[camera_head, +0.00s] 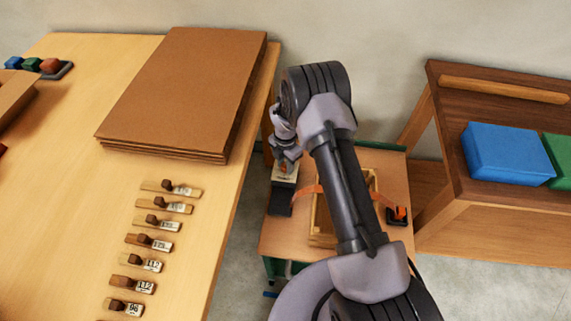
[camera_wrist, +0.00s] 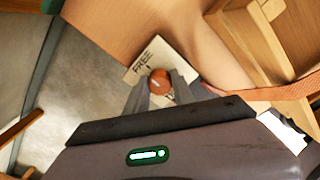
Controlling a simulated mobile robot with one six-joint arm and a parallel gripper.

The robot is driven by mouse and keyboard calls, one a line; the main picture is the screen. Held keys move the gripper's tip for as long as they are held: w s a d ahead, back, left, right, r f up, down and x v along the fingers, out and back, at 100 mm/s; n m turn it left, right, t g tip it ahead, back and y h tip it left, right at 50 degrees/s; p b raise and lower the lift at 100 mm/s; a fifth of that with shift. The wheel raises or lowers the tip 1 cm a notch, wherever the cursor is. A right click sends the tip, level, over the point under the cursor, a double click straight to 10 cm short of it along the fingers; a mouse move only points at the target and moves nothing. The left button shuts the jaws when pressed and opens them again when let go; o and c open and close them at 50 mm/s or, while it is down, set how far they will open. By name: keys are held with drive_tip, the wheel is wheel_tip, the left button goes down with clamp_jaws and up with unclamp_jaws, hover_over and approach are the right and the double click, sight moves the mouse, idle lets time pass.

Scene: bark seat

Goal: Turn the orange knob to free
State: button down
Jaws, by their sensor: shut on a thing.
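The orange knob (camera_wrist: 159,81) sits on a pale plate (camera_wrist: 137,72) marked FREE, with a short dark tick by the word. A pale line shows on the knob's top, but its exact heading is too small to read. My gripper (camera_wrist: 163,88) has a finger on each side of the knob and is shut on it. In the head view my gripper (camera_head: 286,163) points down at the pale plate (camera_head: 284,174) on the small table's left side, and it hides most of the knob.
An orange strap (camera_head: 305,190) crosses a wooden crate (camera_head: 322,228) just right of the plate. An orange piece on a black base (camera_head: 399,214) stands at the small table's right. A large workbench (camera_head: 215,200) is close on the left, a wooden bench (camera_head: 445,135) on the right.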

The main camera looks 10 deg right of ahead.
sight(285, 165)
drive_tip(key=c, duration=1.1)
unclamp_jaws()
wheel_tip(285, 165, up, 17)
drive_tip(key=p, duration=0.5)
drive_tip(key=shift+r+p, duration=0.2)
drive_tip(key=shift+p, duration=0.15)
